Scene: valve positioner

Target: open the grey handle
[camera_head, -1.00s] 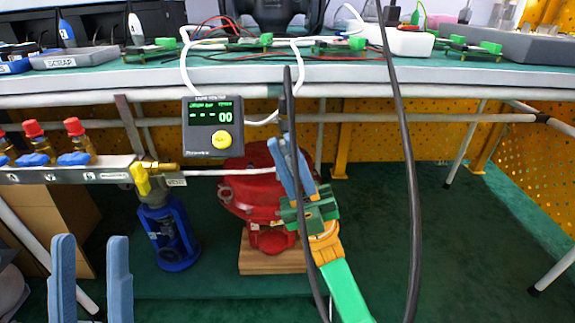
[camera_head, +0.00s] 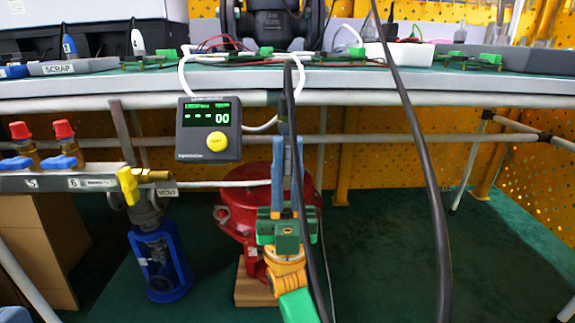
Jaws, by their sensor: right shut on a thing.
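My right gripper (camera_head: 287,185) is upright in front of the red round body (camera_head: 245,205), its blue fingers pointing up. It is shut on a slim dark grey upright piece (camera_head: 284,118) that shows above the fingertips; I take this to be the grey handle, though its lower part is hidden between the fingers. A black cable passes in front of the fingers. The red body rests on a wooden block (camera_head: 250,284) and is partly hidden by my gripper. A small blue-grey tip of my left gripper (camera_head: 12,313) shows in the bottom left corner.
A display box (camera_head: 208,148) with a yellow button hangs at the bench edge (camera_head: 350,82). A manifold (camera_head: 60,181) with red caps, blue levers and a yellow handle is at left, above a blue cylinder (camera_head: 160,262). A black cable (camera_head: 425,190) hangs at right. The green floor at right is clear.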

